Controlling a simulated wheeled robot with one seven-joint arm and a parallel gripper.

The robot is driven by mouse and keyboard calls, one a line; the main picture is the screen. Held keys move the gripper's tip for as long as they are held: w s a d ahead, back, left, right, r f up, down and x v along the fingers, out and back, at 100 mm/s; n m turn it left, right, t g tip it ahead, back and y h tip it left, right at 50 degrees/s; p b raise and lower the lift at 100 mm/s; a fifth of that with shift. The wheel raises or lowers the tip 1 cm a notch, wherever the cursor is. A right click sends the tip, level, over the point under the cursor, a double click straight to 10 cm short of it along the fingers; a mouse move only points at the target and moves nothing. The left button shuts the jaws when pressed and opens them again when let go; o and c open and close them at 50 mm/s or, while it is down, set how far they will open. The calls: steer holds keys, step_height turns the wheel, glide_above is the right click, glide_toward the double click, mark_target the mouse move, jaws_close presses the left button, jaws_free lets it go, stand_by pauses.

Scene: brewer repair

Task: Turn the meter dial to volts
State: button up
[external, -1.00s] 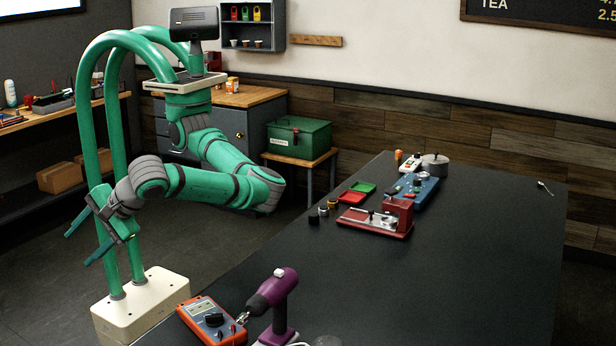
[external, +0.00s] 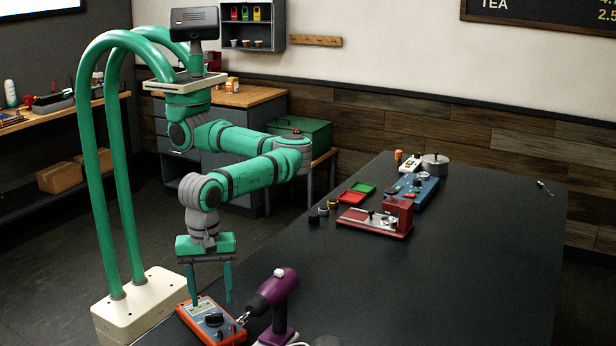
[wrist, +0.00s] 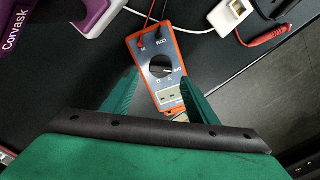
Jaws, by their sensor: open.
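The orange meter (external: 213,322) lies on the near left edge of the dark table. Its black dial (external: 214,319) faces up. In the wrist view the meter (wrist: 173,93) lies between my fingers, with its dial (wrist: 160,67) near the middle of its face; the dial's setting is too small to read surely. My gripper (external: 211,302) is open and empty, pointing down above the meter. Its green fingers (wrist: 159,88) show on either side of the meter in the wrist view. I see no contact with the dial.
A purple drill (external: 278,305) stands just right of the meter. Red and black leads (wrist: 150,18) run from the meter's end. A red machine (external: 385,217) and trays lie further back. The table's middle is clear.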

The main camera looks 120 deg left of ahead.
mark_target(214, 318)
steer(key=shift+f, duration=2.05)
steer(key=c, duration=1.1)
steer(key=shift+o, duration=0.2)
steer(key=shift+m, duration=0.4)
steer(key=m, duration=0.3)
steer(key=shift+w, duration=0.1)
steer(key=shift+m, duration=2.5)
steer(key=shift+w, duration=0.1)
